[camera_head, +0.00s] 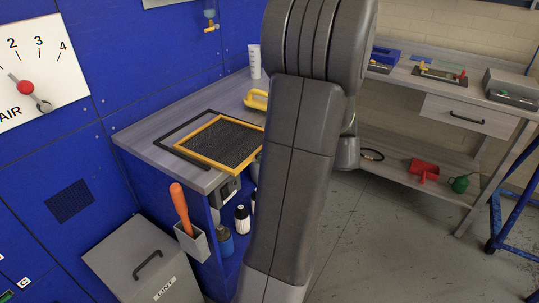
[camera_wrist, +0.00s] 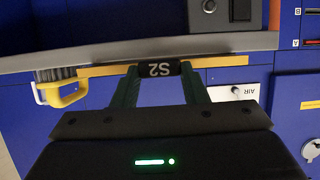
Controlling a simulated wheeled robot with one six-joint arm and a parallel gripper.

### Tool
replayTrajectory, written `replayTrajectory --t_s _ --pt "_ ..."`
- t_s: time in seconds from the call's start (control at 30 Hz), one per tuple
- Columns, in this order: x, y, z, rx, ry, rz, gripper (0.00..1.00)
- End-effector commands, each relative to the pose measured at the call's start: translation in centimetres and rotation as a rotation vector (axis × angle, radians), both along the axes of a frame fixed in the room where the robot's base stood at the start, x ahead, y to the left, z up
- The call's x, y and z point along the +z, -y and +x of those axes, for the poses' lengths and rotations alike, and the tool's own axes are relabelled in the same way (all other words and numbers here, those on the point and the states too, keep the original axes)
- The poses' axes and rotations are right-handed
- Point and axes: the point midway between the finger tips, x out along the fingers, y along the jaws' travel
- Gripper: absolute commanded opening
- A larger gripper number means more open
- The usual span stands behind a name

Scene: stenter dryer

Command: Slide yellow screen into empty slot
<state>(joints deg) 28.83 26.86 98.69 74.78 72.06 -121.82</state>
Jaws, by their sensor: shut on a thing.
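The yellow screen (camera_head: 184,150) is a yellow frame with dark mesh. In the head view it is over the left bench, its right part hidden behind my arm. In the wrist view its yellow edge (camera_wrist: 105,70) shows as a thin strip with a black tab marked S2, upside down. My gripper (camera_wrist: 159,72) is shut on that tab, a green finger on each side. My gripper is hidden behind my arm in the head view. I cannot tell whether the screen touches the bench. I cannot make out an empty slot in either view.
A black frame (camera_head: 165,139) lies on the bench (camera_head: 142,133) beside and partly under the screen. A yellow-handled brush (camera_head: 255,101) and a white cup (camera_head: 255,62) stand farther back. A lint bin (camera_head: 145,270) and an orange-handled tool (camera_head: 181,208) are below the bench's front.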

Motion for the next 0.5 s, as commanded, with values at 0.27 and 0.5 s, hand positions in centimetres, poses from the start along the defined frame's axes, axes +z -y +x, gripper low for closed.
replayTrajectory --t_s 0.27,0.5 --pt "0.02 0.08 -0.07 0.000 0.000 0.000 0.12" --pt "0.02 0.06 -0.07 0.000 0.000 0.000 0.65"
